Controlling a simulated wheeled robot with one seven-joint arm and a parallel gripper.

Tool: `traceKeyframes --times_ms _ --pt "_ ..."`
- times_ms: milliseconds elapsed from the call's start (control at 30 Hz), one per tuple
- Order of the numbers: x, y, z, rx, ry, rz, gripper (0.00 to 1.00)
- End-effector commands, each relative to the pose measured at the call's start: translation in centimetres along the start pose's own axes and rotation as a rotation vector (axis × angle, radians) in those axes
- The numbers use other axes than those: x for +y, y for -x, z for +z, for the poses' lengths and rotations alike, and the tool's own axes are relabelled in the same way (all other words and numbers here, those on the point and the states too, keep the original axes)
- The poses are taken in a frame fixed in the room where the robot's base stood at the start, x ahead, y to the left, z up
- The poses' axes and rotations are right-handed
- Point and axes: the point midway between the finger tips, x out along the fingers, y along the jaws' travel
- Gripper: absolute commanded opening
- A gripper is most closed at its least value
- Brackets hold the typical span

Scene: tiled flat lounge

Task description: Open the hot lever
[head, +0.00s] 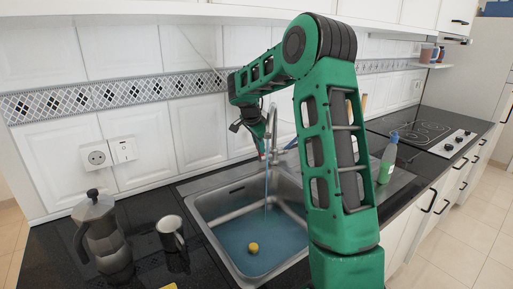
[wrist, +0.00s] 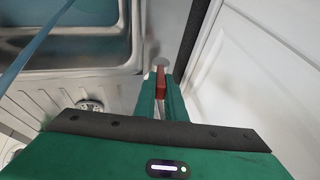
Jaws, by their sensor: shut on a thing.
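The hot lever (wrist: 161,82) shows in the wrist view as a small red piece between my gripper's fingers (wrist: 161,97). My gripper is shut on it, close to the tiled wall. A blue stream of water (head: 266,190) falls from the tap into the sink (head: 213,232). The stream also crosses the upper left of the wrist view (wrist: 38,48).
Water and a yellow ball (head: 253,248) are in the sink. A moka pot (head: 102,235) and a metal mug (head: 170,233) stand on the dark counter at left. A green bottle (head: 387,160) stands right of the sink, before the hob (head: 420,130). The tiled wall (head: 200,120) is close behind.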

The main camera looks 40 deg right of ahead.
Motion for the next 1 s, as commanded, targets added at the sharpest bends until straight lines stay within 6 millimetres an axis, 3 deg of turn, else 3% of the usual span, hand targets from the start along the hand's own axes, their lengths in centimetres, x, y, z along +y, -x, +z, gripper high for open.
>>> traceKeyframes --times_ms 333,367,433,1000 --pt "-0.19 0.09 -0.09 0.002 -0.006 -0.016 0.0" --pt "-0.19 0.1 -0.09 0.002 -0.006 -0.015 0.15" --pt "-0.15 0.09 -0.06 0.001 -0.005 -0.014 0.29" --pt "-0.82 -0.11 0.06 0.002 0.028 0.059 0.29"
